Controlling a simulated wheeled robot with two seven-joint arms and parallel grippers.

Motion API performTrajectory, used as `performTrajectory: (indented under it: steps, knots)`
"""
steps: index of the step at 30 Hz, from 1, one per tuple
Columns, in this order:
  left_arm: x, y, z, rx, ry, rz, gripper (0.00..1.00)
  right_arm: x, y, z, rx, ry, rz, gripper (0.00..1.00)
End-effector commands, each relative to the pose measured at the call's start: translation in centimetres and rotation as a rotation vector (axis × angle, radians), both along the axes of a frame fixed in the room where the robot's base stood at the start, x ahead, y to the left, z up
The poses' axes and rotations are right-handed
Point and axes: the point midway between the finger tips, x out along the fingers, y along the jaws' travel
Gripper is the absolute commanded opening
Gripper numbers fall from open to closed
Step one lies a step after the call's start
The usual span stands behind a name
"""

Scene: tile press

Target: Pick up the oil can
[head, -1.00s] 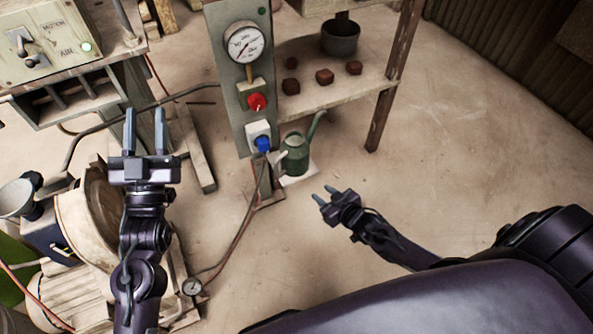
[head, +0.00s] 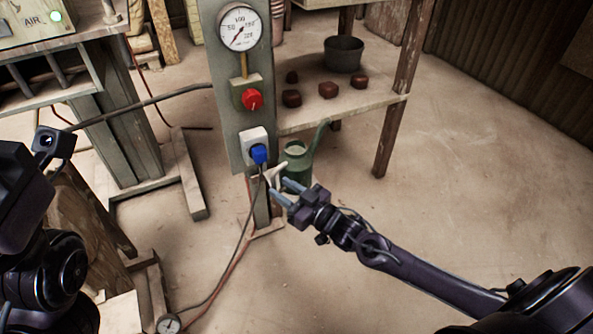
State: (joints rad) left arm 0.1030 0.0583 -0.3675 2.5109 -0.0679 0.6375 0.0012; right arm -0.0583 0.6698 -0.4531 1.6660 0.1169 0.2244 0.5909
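The oil can (head: 297,163) is a small green can with a thin spout rising to the upper right and a pale handle on its left. It stands beside the grey post, below the shelf edge. My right gripper (head: 281,191) is in front of the can's lower part, with its two fingers apart and pointing left toward the handle. It looks empty; whether it touches the can I cannot tell.
The grey post (head: 231,120) carries a gauge (head: 240,27), a red knob (head: 252,99) and a blue plug (head: 259,154) with a hanging cable. The shelf (head: 365,106) holds dark red lumps and a grey pot (head: 343,54). Floor at right is clear.

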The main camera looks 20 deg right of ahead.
Motion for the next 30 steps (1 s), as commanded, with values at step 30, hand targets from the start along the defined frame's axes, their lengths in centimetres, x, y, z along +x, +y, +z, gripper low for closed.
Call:
performTrajectory:
  steps: [30]
  knots:
    - [-1.6, -0.5, 0.8, 0.009, -0.065, 0.000, 0.36, 3.1, 1.8, -0.1, 0.000, 0.001, 0.000, 0.00]
